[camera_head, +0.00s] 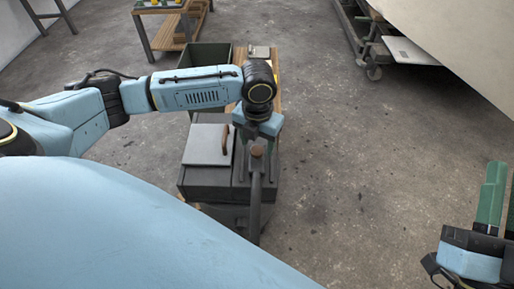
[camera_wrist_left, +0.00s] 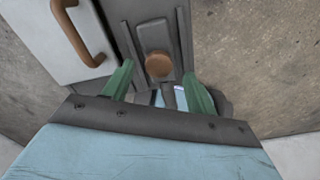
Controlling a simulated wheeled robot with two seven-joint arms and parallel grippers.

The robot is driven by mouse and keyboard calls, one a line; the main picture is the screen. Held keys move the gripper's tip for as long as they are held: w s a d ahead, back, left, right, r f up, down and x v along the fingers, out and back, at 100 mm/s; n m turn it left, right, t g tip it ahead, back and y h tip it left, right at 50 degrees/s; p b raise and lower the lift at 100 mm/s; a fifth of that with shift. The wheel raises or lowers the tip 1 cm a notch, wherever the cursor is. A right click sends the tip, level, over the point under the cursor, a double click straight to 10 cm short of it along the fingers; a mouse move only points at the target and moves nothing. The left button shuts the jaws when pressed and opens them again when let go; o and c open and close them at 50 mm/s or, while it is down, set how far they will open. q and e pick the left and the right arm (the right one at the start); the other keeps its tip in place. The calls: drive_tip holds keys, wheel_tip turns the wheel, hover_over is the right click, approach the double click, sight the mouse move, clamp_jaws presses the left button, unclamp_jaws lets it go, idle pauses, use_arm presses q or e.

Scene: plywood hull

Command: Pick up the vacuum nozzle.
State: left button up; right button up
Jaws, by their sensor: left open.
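A dark grey bar with a round brown knob, which looks like the vacuum nozzle (camera_head: 255,195), stands at the right part of a dark cart in the head view. In the left wrist view the brown knob of the nozzle (camera_wrist_left: 158,65) shows between the green fingers, against a dark grey plate. My left gripper (camera_wrist_left: 158,72) is open around the line of the knob; I cannot tell if it touches. In the head view the left gripper (camera_head: 257,140) hangs over the cart, its fingers mostly hidden. My right gripper (camera_head: 502,190) is at the right edge, its fingers apart and empty.
The dark cart (camera_head: 205,183) has a pale grey lid (camera_head: 208,146) with a brown handle (camera_head: 225,138) left of the knob. A dark open bin (camera_head: 208,55) stands behind. The concrete floor (camera_head: 350,160) to the right is clear.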

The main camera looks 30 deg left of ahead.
sight(257, 150)
use_arm(q)
wheel_tip(257, 150, down, 3)
drive_tip(key=shift+s+a+r+b, duration=0.1)
drive_tip(key=shift+r+b, duration=0.05)
drive_tip(key=shift+b, duration=0.6)
drive_tip(key=shift+f, duration=0.25)
use_arm(e)
drive_tip(key=s+r+t, duration=0.1)
drive_tip(key=s+t+y, duration=0.1)
drive_tip(key=t, duration=0.1)
drive_tip(key=shift+s+d+r, duration=0.1)
drive_tip(key=shift+d+r, duration=0.25)
use_arm(q)
drive_tip(key=c, duration=1.1)
drive_tip(key=shift+r, duration=0.2)
